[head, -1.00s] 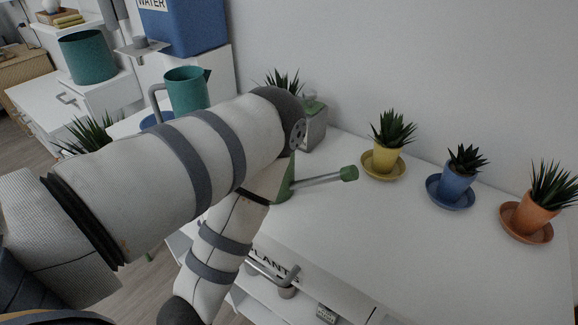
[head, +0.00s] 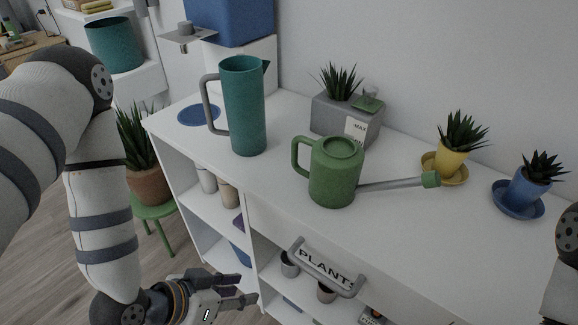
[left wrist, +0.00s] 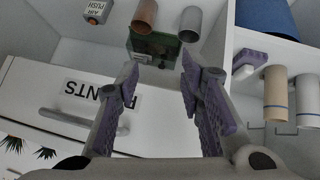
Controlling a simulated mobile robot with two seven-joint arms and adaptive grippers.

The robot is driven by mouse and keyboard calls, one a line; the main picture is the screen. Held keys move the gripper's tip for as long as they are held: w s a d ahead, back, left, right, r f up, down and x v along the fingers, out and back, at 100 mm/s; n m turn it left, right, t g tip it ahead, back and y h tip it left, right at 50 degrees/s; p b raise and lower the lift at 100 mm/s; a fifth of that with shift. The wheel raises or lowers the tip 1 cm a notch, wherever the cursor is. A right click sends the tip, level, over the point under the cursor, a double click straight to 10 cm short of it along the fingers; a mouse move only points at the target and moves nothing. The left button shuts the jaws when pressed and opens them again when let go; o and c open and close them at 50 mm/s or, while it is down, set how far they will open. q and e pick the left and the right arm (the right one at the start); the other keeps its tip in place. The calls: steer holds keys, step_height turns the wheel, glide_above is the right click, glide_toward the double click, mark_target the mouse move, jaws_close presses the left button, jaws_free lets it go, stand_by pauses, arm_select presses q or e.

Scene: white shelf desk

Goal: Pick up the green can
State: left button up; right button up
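The green watering can (head: 335,172) stands upright on the white shelf desk (head: 300,228), its grey spout pointing right to a green tip. Its handle is on its left side. My left gripper (head: 246,288) is low in front of the desk, below and left of the can, beside the lower shelves and not touching it. In the left wrist view its purple-padded fingers (left wrist: 158,82) are spread apart with nothing held between them. The can's body cannot be made out in that view. My right gripper is out of the frames.
A teal pitcher (head: 244,105) stands left of the can. A grey planter (head: 345,122) is behind it; yellow (head: 451,160) and blue (head: 527,189) pots are right. The PLANTS drawer front (left wrist: 60,120) and small shelf pots (left wrist: 190,24) lie near my left gripper.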

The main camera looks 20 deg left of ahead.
arm_select(q)
steer(key=w+r+m+t+h, duration=0.1)
steer(key=w+r+t, duration=0.3)
steer(key=w+r, duration=0.25)
steer(key=m+t+h, duration=0.1)
steer(key=t+h, duration=0.1)
steer(key=t, duration=0.3)
glide_toward(293, 153)
steer(key=b+x, duration=0.1)
steer(key=x, duration=1)
steer(key=shift+f, duration=0.1)
steer(key=shift+s+a, duration=0.1)
jaws_close()
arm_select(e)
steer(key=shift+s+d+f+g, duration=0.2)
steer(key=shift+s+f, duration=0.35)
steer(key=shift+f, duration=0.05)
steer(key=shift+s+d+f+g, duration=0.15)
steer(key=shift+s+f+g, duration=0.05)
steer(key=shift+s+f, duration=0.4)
